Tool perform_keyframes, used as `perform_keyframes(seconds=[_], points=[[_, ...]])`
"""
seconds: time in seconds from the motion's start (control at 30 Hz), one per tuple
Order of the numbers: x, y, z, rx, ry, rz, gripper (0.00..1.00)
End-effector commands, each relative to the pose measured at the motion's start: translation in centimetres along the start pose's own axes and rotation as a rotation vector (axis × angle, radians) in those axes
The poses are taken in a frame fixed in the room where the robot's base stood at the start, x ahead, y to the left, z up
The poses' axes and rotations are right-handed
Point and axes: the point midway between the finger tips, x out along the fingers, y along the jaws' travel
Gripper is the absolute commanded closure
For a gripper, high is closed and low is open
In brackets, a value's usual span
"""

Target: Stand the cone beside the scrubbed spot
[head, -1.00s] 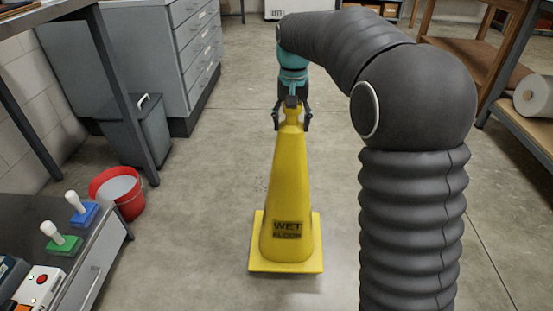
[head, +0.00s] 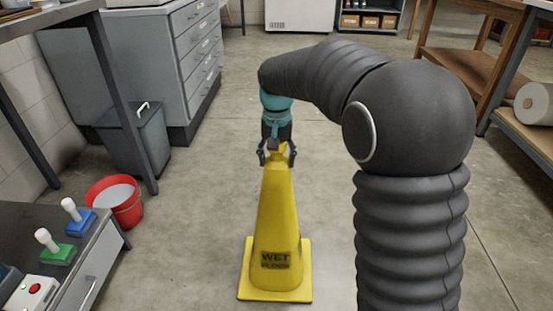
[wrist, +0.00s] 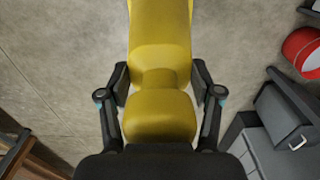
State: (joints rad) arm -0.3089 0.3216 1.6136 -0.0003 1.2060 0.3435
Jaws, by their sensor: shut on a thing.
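The yellow cone (head: 275,215) with "WET FLOOR" lettering is upright in the middle of the head view, its square base low over or on the concrete floor; I cannot tell whether it touches. My gripper (head: 276,153) is shut on the cone's top. In the wrist view the cone (wrist: 160,50) runs up between the two fingers of my gripper (wrist: 160,85), one on each side. I cannot make out a scrubbed spot on the floor; the cone and my arm hide part of it.
A red bucket (head: 115,202) stands on the left beside a grey bin (head: 140,140) and grey drawers (head: 185,60). A low cabinet with blue (head: 80,222) and green (head: 58,253) handled blocks is at lower left. Shelving with a paper roll (head: 538,101) is at right. Floor beyond the cone is clear.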

Motion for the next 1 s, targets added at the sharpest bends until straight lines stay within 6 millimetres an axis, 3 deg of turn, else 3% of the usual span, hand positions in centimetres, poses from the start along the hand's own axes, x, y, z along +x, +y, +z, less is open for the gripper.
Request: perform_keyframes(seconds=[0.27, 0.3, 0.4, 0.77, 1.0], points=[[0.1, 0.0, -0.1, 0.0, 0.003, -0.001, 1.0], [0.2, 0.0, 0.0, 0.0, 0.0, 0.0, 0.31], [0.2, 0.0, 0.0, 0.0, 0.0, 0.0, 0.1], [-0.1, 0.0, 0.0, 0.0, 0.001, 0.0, 0.1], [-3.4, 0.0, -0.1, 0.0, 0.004, -0.002, 0.1]])
